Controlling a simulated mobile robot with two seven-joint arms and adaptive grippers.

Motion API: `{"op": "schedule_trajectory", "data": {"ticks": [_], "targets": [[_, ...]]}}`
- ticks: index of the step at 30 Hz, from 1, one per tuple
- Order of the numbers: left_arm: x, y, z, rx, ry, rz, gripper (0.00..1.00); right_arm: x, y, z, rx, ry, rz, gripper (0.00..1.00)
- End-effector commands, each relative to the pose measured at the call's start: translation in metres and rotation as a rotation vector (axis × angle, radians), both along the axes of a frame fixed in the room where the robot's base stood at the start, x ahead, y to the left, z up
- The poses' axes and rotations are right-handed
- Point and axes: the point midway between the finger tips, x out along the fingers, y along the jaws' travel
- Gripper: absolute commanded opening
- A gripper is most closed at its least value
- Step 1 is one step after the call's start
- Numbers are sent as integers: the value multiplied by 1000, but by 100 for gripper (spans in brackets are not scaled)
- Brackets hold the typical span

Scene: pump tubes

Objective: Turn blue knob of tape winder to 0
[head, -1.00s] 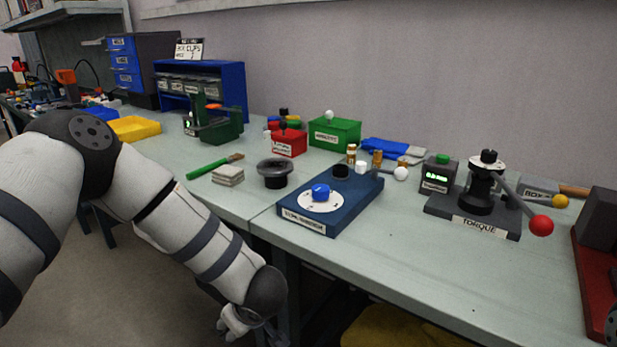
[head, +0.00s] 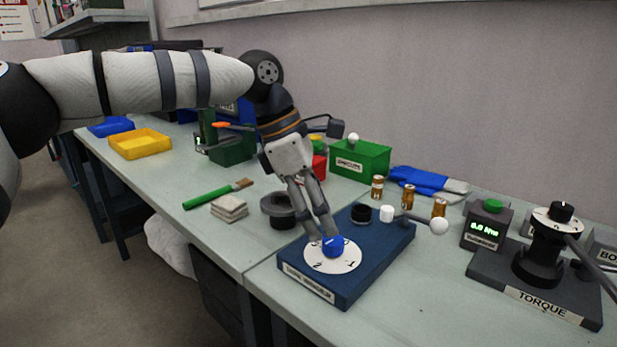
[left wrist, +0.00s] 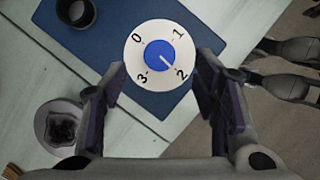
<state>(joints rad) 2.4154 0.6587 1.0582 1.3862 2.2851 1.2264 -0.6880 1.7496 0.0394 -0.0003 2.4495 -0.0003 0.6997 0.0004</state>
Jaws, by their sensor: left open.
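The tape winder is a blue flat box (head: 375,247) with a white round dial (head: 315,259) marked 0 to 3. The blue knob (head: 334,246) sits at the dial's middle. In the left wrist view the blue knob (left wrist: 156,53) has a white line that points toward the 2. My left gripper (head: 322,232) points down over the dial, close to the knob. In the left wrist view its open fingers (left wrist: 162,66) stand apart on either side of the lower dial, with nothing between them.
A black round spool (head: 278,207) and grey pads (head: 229,208) lie left of the winder. A white-tipped lever (head: 438,227) extends over its right edge. Brass cylinders (head: 377,187) stand behind, and the torque stand (head: 535,275) is at right. The table front right is clear.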

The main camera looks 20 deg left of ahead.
Motion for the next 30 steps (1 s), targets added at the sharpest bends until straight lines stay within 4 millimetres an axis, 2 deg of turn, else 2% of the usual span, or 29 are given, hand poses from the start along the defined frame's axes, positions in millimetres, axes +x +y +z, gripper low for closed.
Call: {"op": "schedule_trajectory", "data": {"ticks": [3,6,10,17,24,26,27,30], "targets": [[2,-9,-23,2,1,-1,55,0,0,0,0,-1,0,40],[5,-14,-35,2,0,0,55,0,0,1,0,-2,0,40],[6,-17,-43,2,-2,0,55,1,0,1,0,-2,0,40],[6,-18,-44,2,-3,0,55,1,0,1,0,-2,0,40],[6,-17,-44,2,-2,0,5,0,0,1,0,-2,0,40],[6,-17,-44,2,-2,0,5,0,0,1,0,-2,0,40],[6,-17,-44,2,-2,0,24,0,0,1,0,-2,0,40],[6,-17,-44,2,-2,0,1,0,0,1,0,-2,0,40]]}}
